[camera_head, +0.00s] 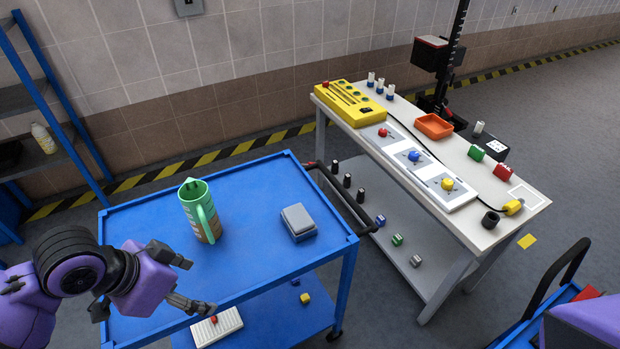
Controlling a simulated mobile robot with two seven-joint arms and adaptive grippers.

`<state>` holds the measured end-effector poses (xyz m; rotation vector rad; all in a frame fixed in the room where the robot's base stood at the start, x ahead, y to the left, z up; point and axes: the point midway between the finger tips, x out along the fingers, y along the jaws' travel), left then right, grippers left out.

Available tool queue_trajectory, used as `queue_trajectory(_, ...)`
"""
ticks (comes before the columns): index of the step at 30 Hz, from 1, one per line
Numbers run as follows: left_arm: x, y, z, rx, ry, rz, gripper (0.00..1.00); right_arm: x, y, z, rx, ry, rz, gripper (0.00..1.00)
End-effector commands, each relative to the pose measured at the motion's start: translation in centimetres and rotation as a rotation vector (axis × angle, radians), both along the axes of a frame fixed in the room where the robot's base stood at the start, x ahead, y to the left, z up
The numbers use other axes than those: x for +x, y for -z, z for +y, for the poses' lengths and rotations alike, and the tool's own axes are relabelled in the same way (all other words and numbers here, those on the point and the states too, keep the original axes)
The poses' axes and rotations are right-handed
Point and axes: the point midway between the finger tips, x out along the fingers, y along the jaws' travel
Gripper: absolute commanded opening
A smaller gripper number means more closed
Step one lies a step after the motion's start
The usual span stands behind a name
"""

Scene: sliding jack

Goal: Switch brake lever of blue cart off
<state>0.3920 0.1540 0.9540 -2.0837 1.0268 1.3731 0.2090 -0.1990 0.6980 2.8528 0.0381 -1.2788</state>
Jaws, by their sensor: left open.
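The blue cart (252,190) stands in the left foreground, with a flat top and a lower shelf. A black handle bar (350,205) runs along its far right end. A small red part (335,167) shows near the upper end of this bar; I cannot tell whether it is the brake lever or how it is set. My left gripper (186,282) is open and empty, over the near left part of the cart top, well away from the handle. My purple right arm shows only at the bottom right corner; its gripper is out of view.
A green jug (199,211) and a grey box (298,222) stand on the cart top. A white workbench (440,150) with coloured controls stands close behind the handle. A second black handle (560,268) with blue parts is at lower right. Blue shelving (45,110) is at left.

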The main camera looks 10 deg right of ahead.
Motion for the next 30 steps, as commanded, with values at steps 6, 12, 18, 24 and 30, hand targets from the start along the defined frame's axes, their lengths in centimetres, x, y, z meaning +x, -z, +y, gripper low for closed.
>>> queue_trajectory(6, -6.6, 6.9, -1.3, -0.041, -0.188, 0.029, 0.72, 1.2, -0.6, 0.3, 0.004, -0.001, -0.022, 0.0)
queue_trajectory(12, -12.6, 10.9, 1.2, 0.013, -0.451, 0.076, 0.72, 2.4, -1.2, 0.6, 0.008, -0.003, -0.044, 0.0)
queue_trajectory(18, -18.1, 14.0, 4.5, 0.089, -0.695, 0.115, 0.72, 1.8, -1.2, 0.4, 0.007, 0.0, -0.036, 0.0)
queue_trajectory(24, -19.3, 17.8, 6.0, 0.08, -0.839, 0.01, 0.72, 2.1, -2.3, 0.3, 0.005, -0.005, -0.047, 0.0)
queue_trajectory(30, -17.1, 20.4, 4.9, -0.019, -0.851, -0.158, 0.72, 2.8, -3.3, 0.3, 0.005, -0.014, -0.061, 0.0)
